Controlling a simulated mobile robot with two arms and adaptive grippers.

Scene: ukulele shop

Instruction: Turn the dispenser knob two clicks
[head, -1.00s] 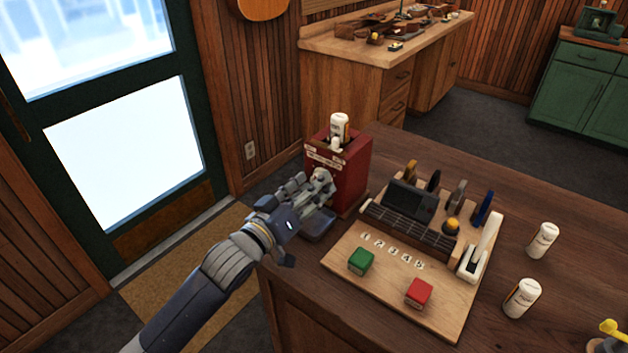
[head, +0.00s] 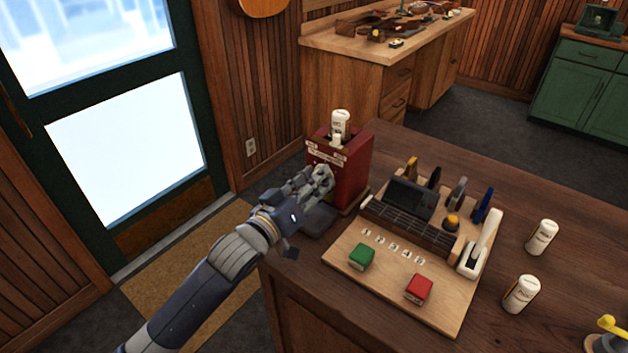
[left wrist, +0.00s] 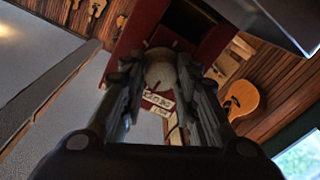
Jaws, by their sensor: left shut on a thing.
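The red dispenser (head: 352,172) stands at the left end of the dark wood counter, with a white bottle (head: 341,123) in its top. My left gripper (head: 323,178) is at the dispenser's front face, shut on the knob. In the left wrist view the pale round knob (left wrist: 160,72) sits between the two fingers (left wrist: 158,85), with the red dispenser body (left wrist: 138,32) behind it and a cream label (left wrist: 158,100) near it. In the head view the gripper hides the knob. My right gripper is not in view.
A wooden board (head: 433,306) beside the dispenser carries a green block (head: 362,256), a red block (head: 419,289), numbered marks and a dark keyboard-like device (head: 405,198). White bottles (head: 541,237) stand at the right. The counter between board and bottles is clear.

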